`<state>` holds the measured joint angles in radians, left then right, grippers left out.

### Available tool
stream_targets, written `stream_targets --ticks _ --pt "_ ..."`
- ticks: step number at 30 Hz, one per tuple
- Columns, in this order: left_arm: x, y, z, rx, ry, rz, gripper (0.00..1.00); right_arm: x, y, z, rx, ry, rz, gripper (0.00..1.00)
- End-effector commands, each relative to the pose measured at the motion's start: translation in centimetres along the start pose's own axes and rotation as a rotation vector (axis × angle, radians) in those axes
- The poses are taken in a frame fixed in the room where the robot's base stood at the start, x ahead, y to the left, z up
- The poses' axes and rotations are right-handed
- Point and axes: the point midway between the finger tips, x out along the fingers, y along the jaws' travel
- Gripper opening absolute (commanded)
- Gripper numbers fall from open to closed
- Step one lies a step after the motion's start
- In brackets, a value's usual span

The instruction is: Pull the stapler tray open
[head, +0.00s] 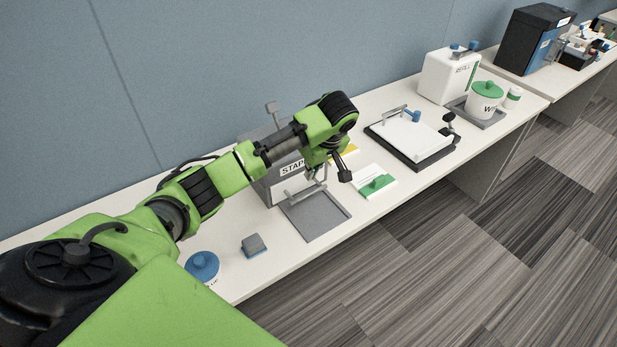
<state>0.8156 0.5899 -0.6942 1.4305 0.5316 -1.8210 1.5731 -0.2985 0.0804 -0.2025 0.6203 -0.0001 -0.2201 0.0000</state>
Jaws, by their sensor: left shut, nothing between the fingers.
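The stapler (260,182) is a grey box with a white label reading "STAP", partly hidden behind my left arm. A flat grey tray (322,222) with a raised rim lies at its front, on the table. A light bar handle (299,192) shows between the box front and the tray; I cannot tell how far anything is pulled out. My left gripper (328,178) is shut and empty, pointing down at the right of the handle and above the tray's far edge. Whether it touches the handle cannot be told. My right gripper is out of view.
On the white table (245,285), a green-and-white box (373,182) stands right of the tray. A white-topped device (410,137) is farther right. A grey block (254,245) and a blue-lidded jar (202,266) are at the near left. A blue wall stands behind.

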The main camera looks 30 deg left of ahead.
Motion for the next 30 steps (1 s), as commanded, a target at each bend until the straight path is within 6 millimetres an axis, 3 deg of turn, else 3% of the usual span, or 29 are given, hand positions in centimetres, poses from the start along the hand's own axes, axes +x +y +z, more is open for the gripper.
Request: stream_targets --ticks 9,15,30 --pt "5.8 -0.2 0.0 0.003 0.0 -0.006 0.0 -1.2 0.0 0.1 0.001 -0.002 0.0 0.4" --pt "8.1 -0.1 0.1 0.004 0.0 -0.002 0.0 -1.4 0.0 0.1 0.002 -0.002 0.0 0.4" --pt "8.7 0.1 0.2 0.004 0.0 0.001 0.0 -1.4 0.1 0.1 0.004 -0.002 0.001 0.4"
